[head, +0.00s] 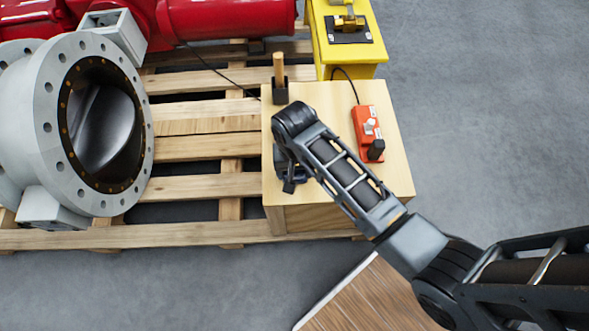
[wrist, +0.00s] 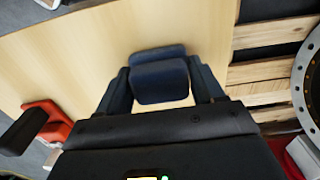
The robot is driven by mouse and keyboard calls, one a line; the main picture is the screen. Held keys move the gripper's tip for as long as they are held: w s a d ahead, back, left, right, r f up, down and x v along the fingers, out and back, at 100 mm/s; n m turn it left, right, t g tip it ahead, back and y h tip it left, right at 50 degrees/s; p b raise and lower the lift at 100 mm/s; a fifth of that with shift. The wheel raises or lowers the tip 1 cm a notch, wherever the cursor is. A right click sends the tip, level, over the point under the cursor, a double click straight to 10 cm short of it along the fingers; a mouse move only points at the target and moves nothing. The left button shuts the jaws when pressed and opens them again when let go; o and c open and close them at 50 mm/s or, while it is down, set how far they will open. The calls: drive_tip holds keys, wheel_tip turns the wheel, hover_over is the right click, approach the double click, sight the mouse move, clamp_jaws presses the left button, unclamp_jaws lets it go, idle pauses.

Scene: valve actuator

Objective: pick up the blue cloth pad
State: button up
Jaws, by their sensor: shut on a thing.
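The blue cloth pad (wrist: 160,82) is dark navy and sits between the two fingers of my gripper (wrist: 160,75) in the wrist view. The fingers press on it from both sides, so my gripper is shut on it. The wooden box top (wrist: 75,60) lies behind the pad. In the head view my gripper (head: 289,174) points down at the left edge of the light wooden box (head: 335,100), with a bit of dark blue low at its tip. My arm hides most of the pad there. I cannot tell whether the pad touches the box top.
An orange-red device (head: 367,132) with a black knob stands on the box's right side. A dark holder with a wooden handle (head: 279,72) stands at its back left. A yellow stand (head: 345,50) is behind. A grey flanged valve (head: 75,125) rests on the pallet (head: 190,187) at left.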

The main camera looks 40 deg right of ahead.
drive_tip(key=r, duration=0.4)
drive_tip(key=shift+w+d+r+p, duration=0.2)
drive_tip(key=shift+w+r+p, duration=0.1)
drive_tip(key=shift+r, duration=0.05)
drive_tip(key=w+d+r, duration=0.6)
drive_tip(key=w+d, duration=0.1)
drive_tip(key=w, duration=0.1)
drive_tip(key=shift+d+r, duration=0.15)
drive_tip(key=shift+w, duration=0.1)
